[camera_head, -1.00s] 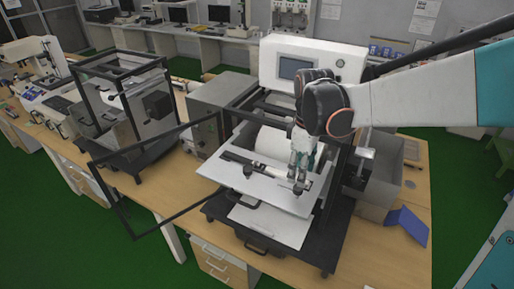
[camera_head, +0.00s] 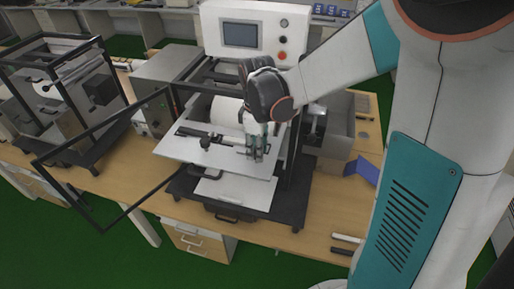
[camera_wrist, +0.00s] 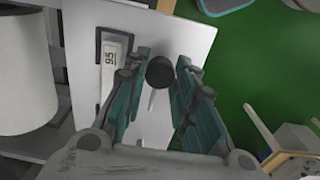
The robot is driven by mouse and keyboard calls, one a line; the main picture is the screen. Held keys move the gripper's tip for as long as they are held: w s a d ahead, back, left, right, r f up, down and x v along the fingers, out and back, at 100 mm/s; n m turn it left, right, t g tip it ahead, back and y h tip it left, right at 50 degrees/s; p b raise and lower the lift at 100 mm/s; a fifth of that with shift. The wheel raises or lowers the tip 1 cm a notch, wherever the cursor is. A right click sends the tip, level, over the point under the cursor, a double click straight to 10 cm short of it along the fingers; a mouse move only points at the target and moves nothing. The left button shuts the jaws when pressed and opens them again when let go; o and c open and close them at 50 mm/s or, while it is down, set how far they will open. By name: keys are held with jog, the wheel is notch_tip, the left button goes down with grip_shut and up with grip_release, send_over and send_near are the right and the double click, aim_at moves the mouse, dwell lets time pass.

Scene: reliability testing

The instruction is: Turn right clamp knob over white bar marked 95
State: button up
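In the wrist view a black round clamp knob (camera_wrist: 160,71) stands on the white plate (camera_wrist: 185,35). A thin light stem shows below its head. My gripper (camera_wrist: 162,60) is open, with one teal finger on each side of the knob. Gaps show between the fingers and the knob. A white bar marked 95 (camera_wrist: 113,62) lies to the left in a dark-edged slot. In the head view my gripper (camera_head: 258,152) is low over the right part of the white plate (camera_head: 190,158) and hides most of the knob there. The left clamp knob (camera_head: 205,142) is in plain view.
A white roller (camera_wrist: 22,70) lies left of the plate. A black open frame door (camera_head: 105,190) swings out at the left. A control panel (camera_head: 245,38) stands behind the machine. A grey box (camera_head: 340,125) and a blue object (camera_head: 362,170) are to its right.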

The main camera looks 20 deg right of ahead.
jog(key=shift+m, duration=0.3)
jog(key=m+b, duration=0.2)
jog(key=m, duration=0.1)
jog(key=shift+f+m, duration=0.1)
jog(key=shift+m, duration=0.2)
jog(key=m+b, duration=0.2)
jog(key=m, duration=0.2)
jog(key=shift+m, duration=0.3)
jog(key=m+b, duration=0.1)
jog(key=m, duration=0.3)
jog(key=shift+m+b, duration=0.3)
jog(key=shift+b, duration=0.05)
jog(key=shift+m+b, duration=0.55)
jog(key=shift+m, duration=1.65)
jog(key=o, duration=1.1)
